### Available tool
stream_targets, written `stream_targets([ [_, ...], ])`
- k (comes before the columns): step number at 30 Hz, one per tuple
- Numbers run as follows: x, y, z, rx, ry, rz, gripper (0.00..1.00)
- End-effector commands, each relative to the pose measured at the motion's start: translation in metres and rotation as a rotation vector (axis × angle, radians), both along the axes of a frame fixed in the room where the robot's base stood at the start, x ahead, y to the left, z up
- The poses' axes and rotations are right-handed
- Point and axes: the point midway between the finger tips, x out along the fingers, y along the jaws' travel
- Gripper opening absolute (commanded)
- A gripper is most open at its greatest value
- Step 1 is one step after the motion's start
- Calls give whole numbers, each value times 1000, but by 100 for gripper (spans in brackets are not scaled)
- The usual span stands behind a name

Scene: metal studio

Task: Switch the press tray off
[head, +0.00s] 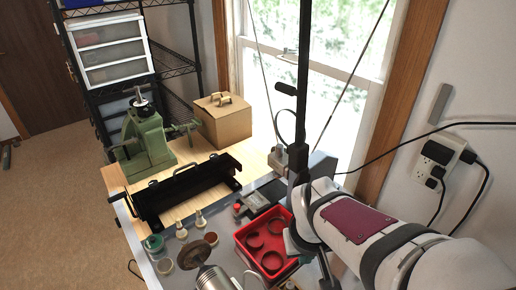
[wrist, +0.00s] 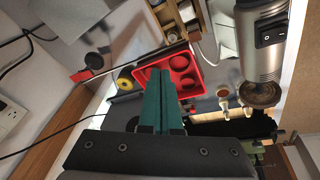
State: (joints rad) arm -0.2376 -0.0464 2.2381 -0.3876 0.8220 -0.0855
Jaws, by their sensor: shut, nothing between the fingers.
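No part in view is clearly marked as a press tray, so I cannot tell which thing it is. A red tray (head: 251,258) with several dark red rings sits on the grey bench top; it also shows in the wrist view (wrist: 197,74). A silver motor housing (wrist: 263,55) with a black rocker switch (wrist: 271,38) and a brown wheel stands beside it; the rocker's position is too small to tell. The housing also shows at the bottom of the head view (head: 213,279). My gripper (wrist: 160,78) has its teal fingers shut and empty, pointing toward the red tray.
A black trough (head: 185,190) and a green press (head: 145,142) stand at the left of the bench. A cardboard box (head: 225,122) is at the back. Small cream-coloured pieces (head: 181,230) stand before the trough. A black post rises near my arm.

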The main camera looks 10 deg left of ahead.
Motion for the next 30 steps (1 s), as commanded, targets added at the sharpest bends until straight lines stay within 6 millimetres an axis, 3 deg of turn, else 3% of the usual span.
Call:
stream_targets([
  [1, 34, 23, -11, -40, -48, 152, 0],
  [3, 77, 60, -26, -83, -130, 360, 0],
  [6, 115, 114, -47, -118, -226, 608, 0],
  [9, 133, 156, -65, -131, -292, 777, 0],
  [12, 140, 179, -75, -136, -330, 871, 0],
  [15, 142, 188, -78, -135, -343, 903, 0],
  [25, 144, 187, -81, -136, -342, 899, 0],
  [30, 158, 192, -105, -137, -339, 900, 0],
])
